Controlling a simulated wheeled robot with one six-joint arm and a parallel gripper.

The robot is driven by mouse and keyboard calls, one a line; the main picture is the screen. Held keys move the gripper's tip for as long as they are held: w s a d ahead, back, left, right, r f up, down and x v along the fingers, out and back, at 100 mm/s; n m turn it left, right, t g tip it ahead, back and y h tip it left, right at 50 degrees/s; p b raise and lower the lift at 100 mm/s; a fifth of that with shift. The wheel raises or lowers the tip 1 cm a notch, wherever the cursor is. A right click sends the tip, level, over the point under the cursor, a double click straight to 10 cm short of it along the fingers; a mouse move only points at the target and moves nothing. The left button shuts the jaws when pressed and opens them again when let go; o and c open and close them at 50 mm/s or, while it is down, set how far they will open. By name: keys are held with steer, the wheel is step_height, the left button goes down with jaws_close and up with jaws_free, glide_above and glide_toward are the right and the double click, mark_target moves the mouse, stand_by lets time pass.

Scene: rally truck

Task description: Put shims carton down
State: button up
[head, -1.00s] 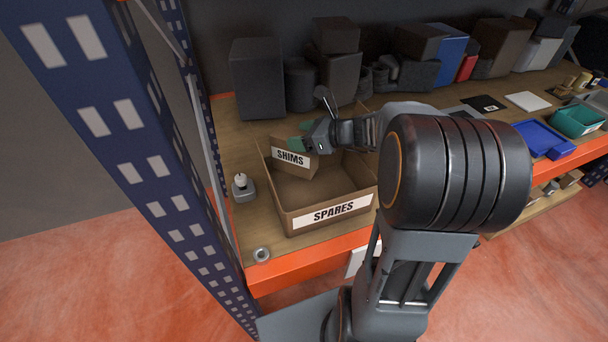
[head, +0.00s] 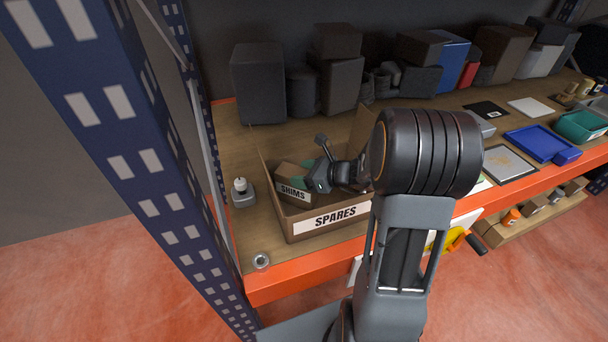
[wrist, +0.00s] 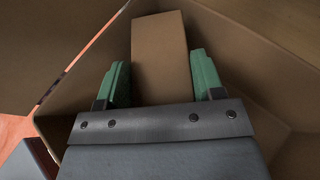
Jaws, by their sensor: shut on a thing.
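The shims carton (head: 293,190) is a small brown box with a white SHIMS label. It is tilted and sits low inside the left part of the open spares box (head: 337,218). My gripper (head: 306,178) is shut on it, and its green fingers lie on either side of it. In the wrist view the carton (wrist: 161,58) stands between the two green fingertips (wrist: 158,82), with the spares box walls (wrist: 262,50) around it. I cannot tell whether the carton's underside touches the box floor.
A small grey device with a white knob (head: 242,192) stands left of the spares box, and a metal ring (head: 261,261) lies near the front edge. Dark boxes (head: 258,82) line the back. Blue (head: 541,143) and teal (head: 583,126) trays are at the right. A rack upright (head: 110,130) borders the left.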

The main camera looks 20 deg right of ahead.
steer(key=shift+f, duration=0.15)
steer(key=o, duration=1.4)
